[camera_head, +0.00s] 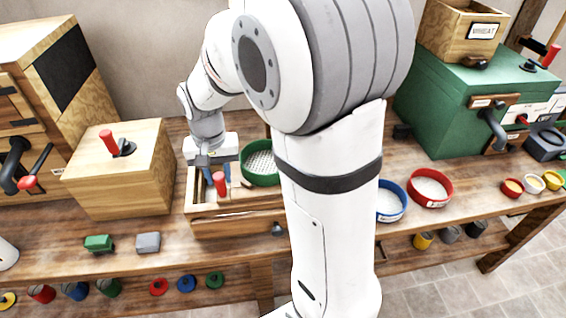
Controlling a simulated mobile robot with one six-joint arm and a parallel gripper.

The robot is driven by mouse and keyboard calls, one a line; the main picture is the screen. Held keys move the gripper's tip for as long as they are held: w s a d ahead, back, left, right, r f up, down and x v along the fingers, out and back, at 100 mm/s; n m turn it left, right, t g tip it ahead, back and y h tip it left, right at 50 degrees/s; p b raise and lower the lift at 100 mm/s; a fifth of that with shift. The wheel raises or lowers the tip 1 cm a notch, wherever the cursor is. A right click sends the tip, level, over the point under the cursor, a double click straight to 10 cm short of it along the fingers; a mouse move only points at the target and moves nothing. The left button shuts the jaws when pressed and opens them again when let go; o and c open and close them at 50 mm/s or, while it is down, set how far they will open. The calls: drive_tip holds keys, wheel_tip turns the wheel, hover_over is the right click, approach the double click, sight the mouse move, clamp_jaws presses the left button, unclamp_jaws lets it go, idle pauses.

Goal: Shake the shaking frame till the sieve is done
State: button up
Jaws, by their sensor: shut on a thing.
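The wooden shaking frame (235,222) stands on the bench at the middle, partly hidden behind my arm. A green-rimmed sieve (260,163) with a pale mesh sits in it, its right part covered by my arm. What lies on the mesh is too small to tell. My gripper (219,180) points down at the left end of the frame. It is shut on the frame's red handle (220,186), which shows between and below the fingers.
A wooden box with a red-knobbed crank (118,165) stands left. Green and grey blocks (98,243) lie in front of it. Blue (402,201) and red (430,203) rimmed round pans sit right, before a green machine (455,110). Small cups (513,188) stand far right.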

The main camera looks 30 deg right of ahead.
drive_tip(key=w+a+p, duration=0.1)
drive_tip(key=w+a, duration=0.2)
drive_tip(key=a, duration=0.6)
drive_tip(key=shift+a, duration=0.15)
drive_tip(key=shift+w+a, duration=0.1)
drive_tip(key=shift+w+a, duration=0.2)
drive_tip(key=shift+a, duration=0.5)
drive_tip(key=o, duration=0.7)
drive_tip(key=shift+a, duration=0.1)
drive_tip(key=shift+o, duration=1.1)
